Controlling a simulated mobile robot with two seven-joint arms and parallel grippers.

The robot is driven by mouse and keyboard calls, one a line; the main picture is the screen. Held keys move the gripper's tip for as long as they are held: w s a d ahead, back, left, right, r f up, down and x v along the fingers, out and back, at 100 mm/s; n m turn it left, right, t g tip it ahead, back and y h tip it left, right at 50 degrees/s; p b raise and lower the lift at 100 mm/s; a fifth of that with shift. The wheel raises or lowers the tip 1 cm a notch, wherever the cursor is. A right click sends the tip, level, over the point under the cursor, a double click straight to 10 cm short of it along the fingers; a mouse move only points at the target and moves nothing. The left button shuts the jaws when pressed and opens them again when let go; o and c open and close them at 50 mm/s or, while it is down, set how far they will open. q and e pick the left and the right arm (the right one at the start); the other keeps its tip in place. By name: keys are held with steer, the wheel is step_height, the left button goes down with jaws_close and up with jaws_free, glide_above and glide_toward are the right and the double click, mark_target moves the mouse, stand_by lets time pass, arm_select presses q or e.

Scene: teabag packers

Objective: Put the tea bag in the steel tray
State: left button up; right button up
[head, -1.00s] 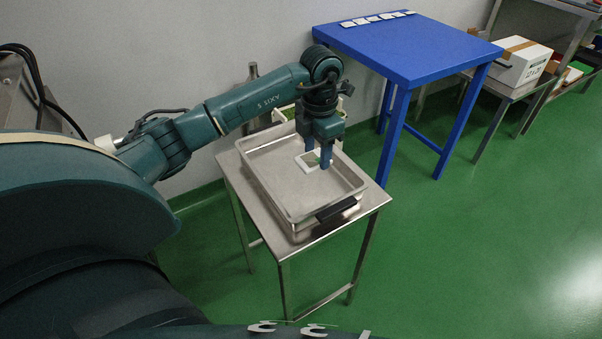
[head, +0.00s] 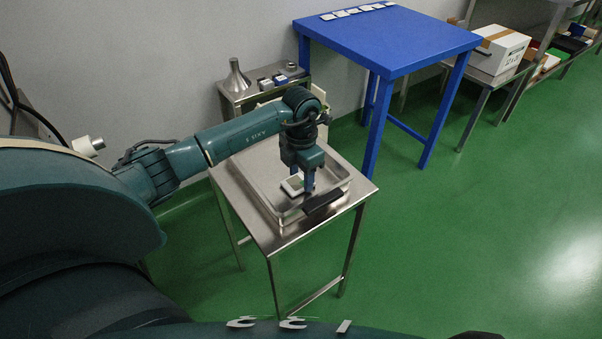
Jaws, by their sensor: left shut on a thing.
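The tea bag (head: 292,186), a small white square with a darker greenish middle, is at the fingers of my left gripper (head: 309,184), which is shut on it. The gripper points down inside the outline of the steel tray (head: 262,178), towards its near right end. The bag looks very low over the tray floor; I cannot tell whether it touches. The tray is shallow and rectangular and lies on a small steel table (head: 275,244). My left arm hides part of the tray's far side. My right gripper is out of view.
A black handle (head: 323,200) is at the tray's near right end. A taller blue table (head: 400,42) stands behind right, with several flat white squares (head: 355,11) along its far edge. A steel stand (head: 238,94) with small items is behind the arm. A white box (head: 500,50) is farther right.

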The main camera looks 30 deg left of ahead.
mark_target(301, 180)
arm_select(q)
steer(key=o, duration=0.9)
steer(key=shift+f, duration=0.1)
steer(key=shift+o, duration=0.2)
steer(key=shift+r, duration=0.3)
step_height(301, 180, up, 12)
steer(key=shift+f+p, duration=0.15)
steer(key=shift+p, duration=0.3)
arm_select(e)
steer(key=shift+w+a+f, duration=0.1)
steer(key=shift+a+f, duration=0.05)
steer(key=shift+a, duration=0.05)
